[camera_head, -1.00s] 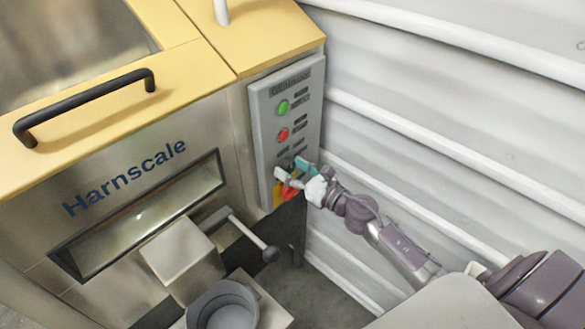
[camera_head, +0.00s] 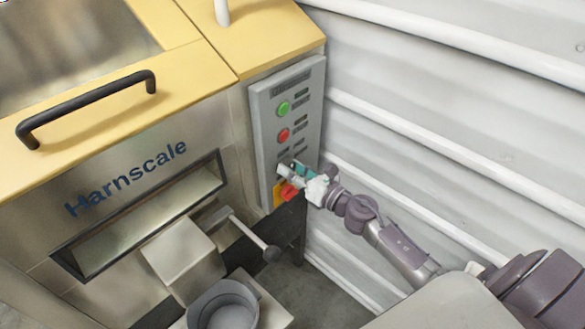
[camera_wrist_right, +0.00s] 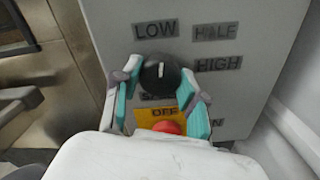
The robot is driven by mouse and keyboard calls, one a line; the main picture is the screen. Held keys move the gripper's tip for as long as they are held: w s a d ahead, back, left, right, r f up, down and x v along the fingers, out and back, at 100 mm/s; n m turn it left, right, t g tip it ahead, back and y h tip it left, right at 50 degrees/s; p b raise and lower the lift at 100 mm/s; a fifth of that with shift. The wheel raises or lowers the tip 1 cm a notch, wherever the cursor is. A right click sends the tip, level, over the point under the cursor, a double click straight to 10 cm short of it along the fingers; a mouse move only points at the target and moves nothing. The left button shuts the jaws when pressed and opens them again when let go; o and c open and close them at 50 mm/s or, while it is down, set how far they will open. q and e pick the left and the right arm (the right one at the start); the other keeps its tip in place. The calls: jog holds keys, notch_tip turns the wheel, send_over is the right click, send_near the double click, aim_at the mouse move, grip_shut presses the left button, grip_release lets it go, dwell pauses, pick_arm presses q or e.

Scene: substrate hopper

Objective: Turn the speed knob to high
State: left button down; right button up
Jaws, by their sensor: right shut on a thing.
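The speed knob (camera_wrist_right: 159,73) is round and black with a white pointer line, which points nearly straight up in the right wrist view. A LOW label (camera_wrist_right: 155,29) is above it, a HALF label (camera_wrist_right: 215,32) at the upper right and a HIGH label (camera_wrist_right: 219,64) to the right. My right gripper (camera_wrist_right: 160,88) has one teal-padded finger on each side of the knob and is shut on it. In the head view my right gripper (camera_head: 292,171) is at the lower part of the grey control panel (camera_head: 263,121) and hides the knob. My left gripper is not in view.
A red button (camera_wrist_right: 169,127) on a yellow plate sits just below the knob, close to my fingers. Green (camera_head: 283,108) and red (camera_head: 284,135) buttons are higher on the panel. A black-ended lever (camera_head: 271,254) projects at lower left. A white ribbed wall (camera_head: 440,120) is close on the right.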

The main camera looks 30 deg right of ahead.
jog(key=m+p, duration=0.1)
jog(key=m, duration=0.3)
jog(key=shift+m, duration=0.3)
jog(key=m+p, duration=0.1)
jog(key=m, duration=0.2)
jog(key=shift+m+p, duration=0.3)
jog(key=shift+m, duration=0.1)
jog(key=m+p, duration=0.1)
jog(key=m, duration=0.3)
jog(key=shift+p, duration=0.35)
jog(key=shift+m+p, duration=0.55)
jog(key=shift+m, duration=1.45)
jog(key=o, duration=1.1)
jog(key=shift+o, duration=0.2)
